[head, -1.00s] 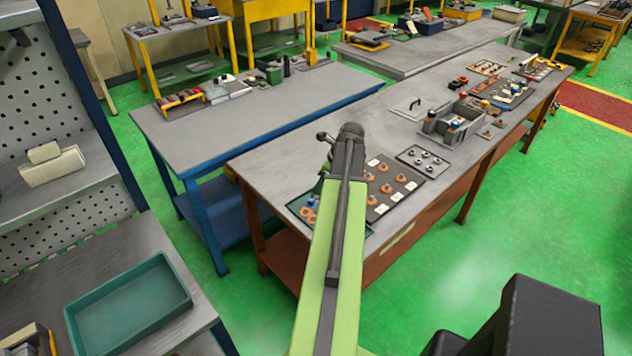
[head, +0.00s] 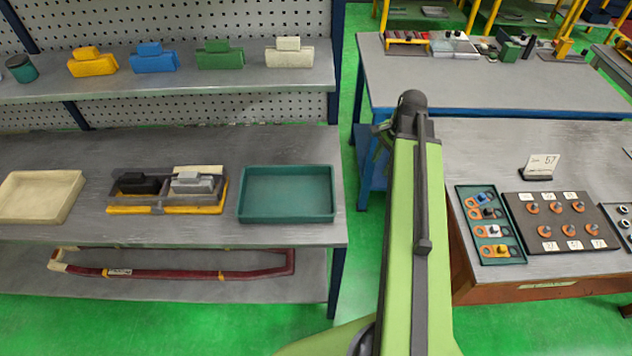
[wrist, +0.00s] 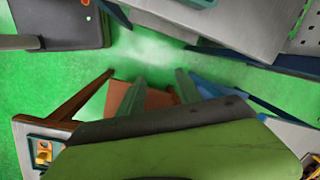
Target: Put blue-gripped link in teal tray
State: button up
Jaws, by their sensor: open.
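My gripper (head: 385,135) is at the far end of my raised green arm, between the two benches, away from both. In the wrist view my gripper (wrist: 160,78) has its fingers spread, with only floor and a brown shelf behind them. Part of the holder shows at lower left there (wrist: 35,150).
A cream tray (head: 38,197) and a yellow-based fixture (head: 168,209) share the left bench. Green floor (head: 345,275) separates the benches.

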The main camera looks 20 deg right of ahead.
jog(key=a+f+n+g+h+b, duration=0.1)
jog(key=a+f+n, duration=0.1)
jog(key=a+n, duration=1.3)
jog(key=a, duration=1.1)
jog(key=shift+w+b, duration=0.15)
jog(key=shift+b, duration=0.15)
jog(key=shift+a, duration=0.15)
